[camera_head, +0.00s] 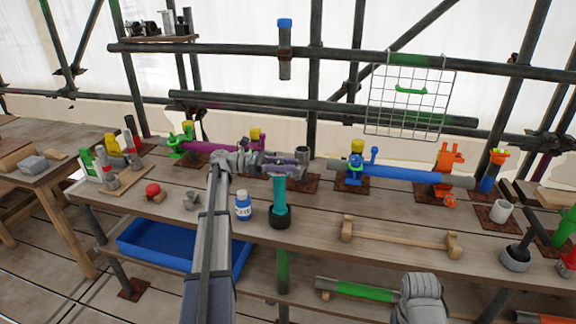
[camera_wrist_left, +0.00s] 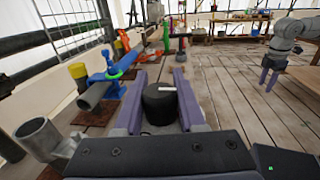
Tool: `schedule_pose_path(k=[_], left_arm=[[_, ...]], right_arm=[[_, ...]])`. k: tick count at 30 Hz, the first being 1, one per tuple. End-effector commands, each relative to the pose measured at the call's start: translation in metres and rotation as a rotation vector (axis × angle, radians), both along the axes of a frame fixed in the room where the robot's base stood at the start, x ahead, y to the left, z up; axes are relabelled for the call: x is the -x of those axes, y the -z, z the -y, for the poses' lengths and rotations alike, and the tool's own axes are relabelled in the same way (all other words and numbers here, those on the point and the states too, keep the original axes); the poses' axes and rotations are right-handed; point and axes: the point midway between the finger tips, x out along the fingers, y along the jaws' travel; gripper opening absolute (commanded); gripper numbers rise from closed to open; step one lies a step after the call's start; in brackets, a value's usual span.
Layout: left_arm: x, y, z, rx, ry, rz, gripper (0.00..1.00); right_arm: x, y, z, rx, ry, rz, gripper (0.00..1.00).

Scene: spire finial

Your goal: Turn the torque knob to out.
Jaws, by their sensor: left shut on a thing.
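The black round knob (camera_wrist_left: 160,103) with a short white mark on top sits between the two purple fingers of my left gripper (camera_wrist_left: 158,88) in the left wrist view. The mark runs from the middle towards the right. The left gripper (camera_head: 298,170) is shut on the knob, low over the bench, in the head view. A teal upright tool (camera_head: 279,195) in a black round base stands just below the fingers. My right gripper shows small in the left wrist view (camera_wrist_left: 268,79), away from the bench; its opening is unclear.
A wooden rack (camera_head: 395,239) is at the front. A wire grid (camera_head: 405,105) hangs above.

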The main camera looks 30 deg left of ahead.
Motion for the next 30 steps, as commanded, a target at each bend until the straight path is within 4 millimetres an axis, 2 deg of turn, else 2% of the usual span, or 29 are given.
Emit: schedule_pose_path(k=[12, 13, 15, 21, 30], left_arm=[[0.0001, 0.0, 0.0009, 0.0, 0.007, 0.0, 0.0], [0.0002, 0.0, 0.0009, 0.0, 0.007, 0.0, 0.41], [0.0001, 0.0, 0.0009, 0.0, 0.007, 0.0, 0.49], [0.0001, 0.0, 0.0006, 0.0, 0.006, 0.0, 0.69], [0.0014, 0.0, -0.0043, 0.0, 0.005, 0.0, 0.69]], right_arm=[[0.0, 0.0, 0.0, 0.0, 0.0, 0.0, 0.5], [0.0, 0.0, 0.0, 0.0, 0.0, 0.0, 0.5], [0.0, 0.0, 0.0, 0.0, 0.0, 0.0, 0.5], [0.0, 0.0, 0.0, 0.0, 0.0, 0.0, 0.5], [0.0, 0.0, 0.0, 0.0, 0.0, 0.0, 0.5]])
